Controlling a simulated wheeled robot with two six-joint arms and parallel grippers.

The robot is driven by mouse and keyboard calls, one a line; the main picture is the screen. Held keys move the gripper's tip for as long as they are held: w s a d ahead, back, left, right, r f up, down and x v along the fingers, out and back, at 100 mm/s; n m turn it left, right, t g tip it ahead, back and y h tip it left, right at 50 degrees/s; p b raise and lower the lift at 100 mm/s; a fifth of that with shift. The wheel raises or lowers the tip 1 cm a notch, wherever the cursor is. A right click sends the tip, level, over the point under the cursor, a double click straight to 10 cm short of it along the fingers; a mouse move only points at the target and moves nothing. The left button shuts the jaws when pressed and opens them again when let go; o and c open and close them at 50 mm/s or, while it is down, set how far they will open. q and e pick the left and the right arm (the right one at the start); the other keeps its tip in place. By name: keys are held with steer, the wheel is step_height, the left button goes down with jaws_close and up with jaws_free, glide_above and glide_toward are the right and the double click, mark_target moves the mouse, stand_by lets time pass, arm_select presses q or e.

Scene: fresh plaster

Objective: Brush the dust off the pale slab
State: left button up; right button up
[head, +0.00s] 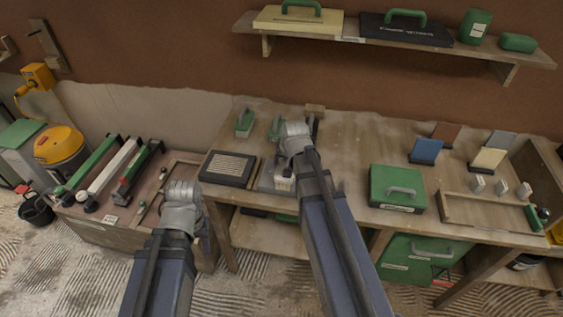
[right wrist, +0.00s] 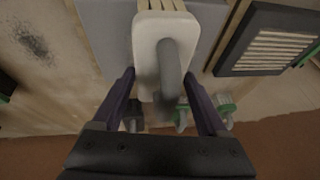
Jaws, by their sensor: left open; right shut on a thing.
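The pale slab (head: 266,179) is a grey plate on the workbench, mostly hidden by my right arm in the head view. It also shows as a flat grey surface in the right wrist view (right wrist: 108,35). My right gripper (head: 297,150) is over the slab, shut on a brush (right wrist: 151,45) with a pale head and a grey looped handle. The brush's pale bristles (head: 283,184) show below the gripper at the slab; I cannot tell whether they touch. My left gripper (head: 183,198) is open and empty, left of the bench. Dust on the slab is not distinguishable.
A black slatted block (head: 229,168) lies left of the slab. Green-handled tools (head: 244,123) stand behind it. A green case (head: 397,188) stands to the right, then a wooden tray (head: 462,214). A shelf (head: 350,42) hangs above. The bench between slab and case is partly clear.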

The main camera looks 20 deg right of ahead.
steer(key=shift+s+d, duration=0.15)
steer(key=shift+d, duration=0.05)
steer(key=shift+s+d, duration=0.45)
steer(key=shift+d, duration=0.3)
steer(key=shift+s+d, duration=0.4)
steer(key=shift+d, duration=0.3)
steer(key=shift+f, duration=0.1)
steer(key=shift+a, duration=0.1)
steer(key=shift+w+a, duration=0.5)
steer(key=shift+a, duration=0.25)
steer(key=shift+w+a, duration=0.45)
steer(key=shift+a, duration=0.25)
steer(key=shift+w+a, duration=0.45)
steer(key=shift+a, duration=0.35)
steer(key=shift+w+a, duration=0.45)
steer(key=shift+a, duration=0.3)
